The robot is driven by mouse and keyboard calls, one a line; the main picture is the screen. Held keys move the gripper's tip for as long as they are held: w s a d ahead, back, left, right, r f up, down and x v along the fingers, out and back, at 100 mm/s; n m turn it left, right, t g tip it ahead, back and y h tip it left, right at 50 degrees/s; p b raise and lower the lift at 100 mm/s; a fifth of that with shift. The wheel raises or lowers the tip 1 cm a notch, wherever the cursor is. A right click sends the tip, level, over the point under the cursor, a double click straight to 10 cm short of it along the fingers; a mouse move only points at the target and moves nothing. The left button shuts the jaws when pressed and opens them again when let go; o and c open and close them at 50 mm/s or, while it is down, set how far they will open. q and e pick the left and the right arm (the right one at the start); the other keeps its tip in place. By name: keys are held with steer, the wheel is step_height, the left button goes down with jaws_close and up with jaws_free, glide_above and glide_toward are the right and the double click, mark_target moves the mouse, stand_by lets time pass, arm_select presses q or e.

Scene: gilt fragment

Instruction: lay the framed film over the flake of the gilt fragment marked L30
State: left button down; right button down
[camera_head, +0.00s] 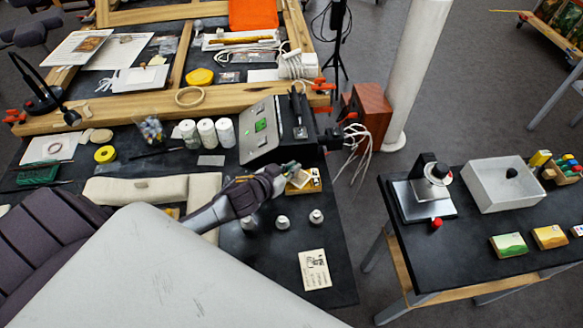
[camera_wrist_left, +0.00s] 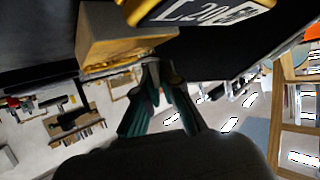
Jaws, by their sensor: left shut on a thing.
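My left gripper (camera_head: 288,168) reaches in over the dark table to a small wooden tray (camera_head: 316,187) with a pale square piece (camera_head: 299,179) at its tips. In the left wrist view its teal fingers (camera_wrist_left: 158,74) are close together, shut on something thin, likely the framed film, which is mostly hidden. Just beyond the tips is a tan block with a gilded edge (camera_wrist_left: 125,45), which looks like the gilt fragment. I cannot tell whether film and fragment touch. My right gripper is out of view.
A grey panel with a green patch (camera_head: 260,130) stands behind the tray. Several small white-topped jars (camera_head: 282,222) and a printed card (camera_head: 313,270) are in front. A long pale cushion (camera_head: 135,190) lies left. A second table (camera_head: 475,235) stands at right.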

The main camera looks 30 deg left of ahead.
arm_select(q)
steer(key=shift+f, duration=0.2)
steer(key=c, duration=1.8)
jaws_free()
steer(key=o, duration=0.6)
steer(key=shift+c, duration=0.2)
steer(key=shift+s, duration=0.1)
steer(key=v, duration=1.1)
steer(key=shift+s, duration=0.4)
steer(key=shift+a, duration=0.1)
